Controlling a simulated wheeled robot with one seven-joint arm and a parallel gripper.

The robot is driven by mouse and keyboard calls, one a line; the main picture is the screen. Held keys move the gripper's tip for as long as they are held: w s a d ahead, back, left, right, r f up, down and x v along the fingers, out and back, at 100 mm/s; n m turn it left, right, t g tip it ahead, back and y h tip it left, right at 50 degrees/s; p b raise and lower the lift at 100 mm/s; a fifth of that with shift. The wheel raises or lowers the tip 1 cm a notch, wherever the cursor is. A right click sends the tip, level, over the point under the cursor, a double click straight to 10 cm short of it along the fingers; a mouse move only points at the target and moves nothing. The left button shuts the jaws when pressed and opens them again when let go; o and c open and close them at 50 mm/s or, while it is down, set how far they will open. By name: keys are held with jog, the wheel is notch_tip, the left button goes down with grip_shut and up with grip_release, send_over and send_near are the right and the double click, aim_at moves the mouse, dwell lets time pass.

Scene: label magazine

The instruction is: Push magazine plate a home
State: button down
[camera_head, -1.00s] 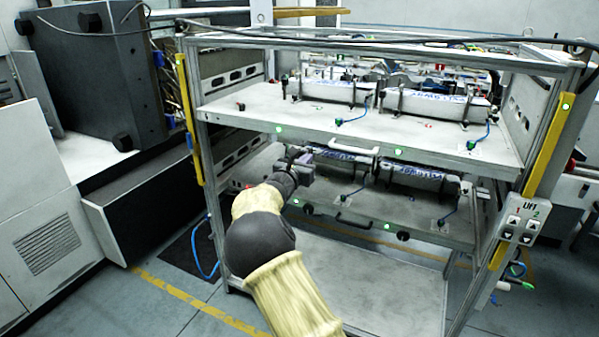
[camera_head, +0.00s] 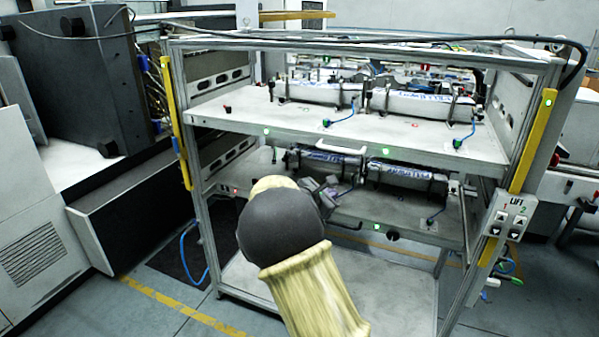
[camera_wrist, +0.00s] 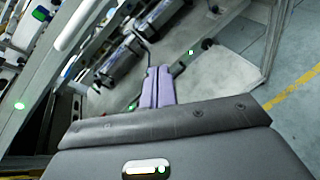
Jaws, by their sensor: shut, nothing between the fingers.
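Two pale magazine plates sit one above the other in an aluminium rack; I cannot tell which is plate a. The upper plate (camera_head: 300,122) has a white handle (camera_head: 342,148) and two green lights on its front edge. The lower plate (camera_head: 395,212) shows a red light (camera_head: 234,191) at left and a green light (camera_head: 376,226) farther right. My gripper (camera_head: 328,192) is at the lower plate's front, partly hidden by my arm. In the wrist view its purple fingers (camera_wrist: 158,86) are shut and empty, pointing towards the lower level. Contact with the plate cannot be told.
Yellow-edged rack posts (camera_head: 530,145) flank the plates, with a lift button box (camera_head: 507,213) at right. A dark machine (camera_head: 85,85) stands left. The rack's bottom shelf (camera_head: 390,290) is bare.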

jog(key=s+d+f+m+g+y, duration=0.2)
jog(key=s+d+f+m+g, duration=0.3)
jog(key=s, duration=0.3)
jog(key=s+a+f+m+g+y, duration=0.1)
jog(key=s+a+f+m+y, duration=0.1)
jog(key=s+m, duration=0.7)
jog(key=s+a+f+m+g+y, duration=0.1)
jog(key=s+m+y, duration=0.4)
jog(key=s, duration=1.4)
jog(key=f+m+g, duration=0.1)
jog(key=m, duration=0.3)
jog(key=shift+a, duration=0.35)
jog(key=shift+s, duration=0.1)
